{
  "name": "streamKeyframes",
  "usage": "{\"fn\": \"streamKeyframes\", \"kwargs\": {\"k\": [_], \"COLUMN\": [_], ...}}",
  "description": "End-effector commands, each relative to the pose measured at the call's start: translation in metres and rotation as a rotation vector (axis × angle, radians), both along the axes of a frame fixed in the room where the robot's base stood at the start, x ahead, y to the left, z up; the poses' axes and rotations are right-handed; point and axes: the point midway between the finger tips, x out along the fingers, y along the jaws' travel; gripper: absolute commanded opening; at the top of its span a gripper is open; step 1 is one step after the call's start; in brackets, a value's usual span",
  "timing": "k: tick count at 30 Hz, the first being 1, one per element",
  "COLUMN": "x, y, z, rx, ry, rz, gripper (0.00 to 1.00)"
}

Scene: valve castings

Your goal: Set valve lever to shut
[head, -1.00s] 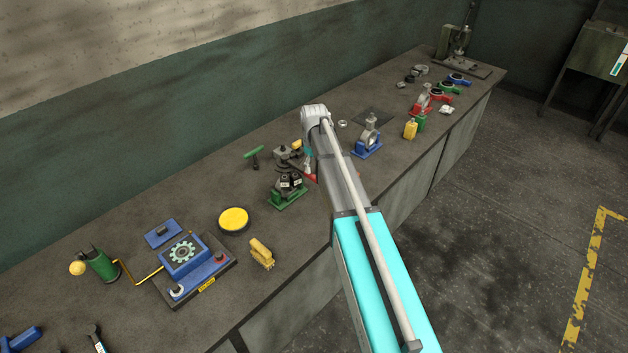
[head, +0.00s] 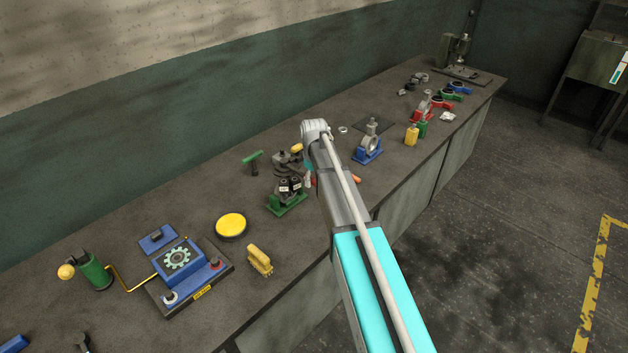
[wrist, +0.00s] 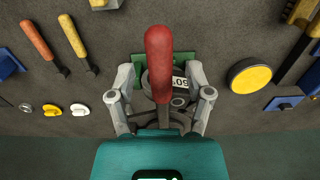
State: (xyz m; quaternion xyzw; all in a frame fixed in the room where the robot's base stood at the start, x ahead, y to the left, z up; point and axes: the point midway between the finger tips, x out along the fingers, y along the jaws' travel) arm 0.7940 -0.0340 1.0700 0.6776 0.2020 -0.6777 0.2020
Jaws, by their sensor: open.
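The valve (head: 287,190) is a dark casting on a green base, left of my arm in the head view. In the wrist view, its red lever handle (wrist: 158,60) points up the picture, over the green base (wrist: 137,60) and a white label reading 50 (wrist: 179,82). My gripper (wrist: 160,78) is open, with one finger on each side of the lever and valve body. I cannot tell whether either finger touches them. In the head view my arm hides most of the gripper and lever.
An orange-handled tool (wrist: 37,40) and a yellow-handled tool (wrist: 72,36) lie to the left in the wrist view. A yellow round button (wrist: 250,76) is to the right. A green-handled tool (head: 253,159) is behind the valve. A blue clamp stand (head: 368,148) stands right of my arm.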

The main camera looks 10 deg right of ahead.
Motion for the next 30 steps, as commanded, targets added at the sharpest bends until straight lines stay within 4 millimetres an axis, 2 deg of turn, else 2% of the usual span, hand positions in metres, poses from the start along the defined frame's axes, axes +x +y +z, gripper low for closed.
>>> {"fn": "streamKeyframes", "kwargs": {"k": [2,3,13,30], "x": [0.0000,0.0000,0.0000,-0.0022], "y": [0.0000,0.0000,0.0000,-0.0035], "z": [0.0001,0.0001,0.0001,0.0000], "rx": [0.000,0.000,0.000,-0.001], "ry": [0.000,0.000,0.000,0.000], "rz": [0.000,0.000,0.000,-0.028], "gripper": [0.66,0.62,0.01,0.00]}}
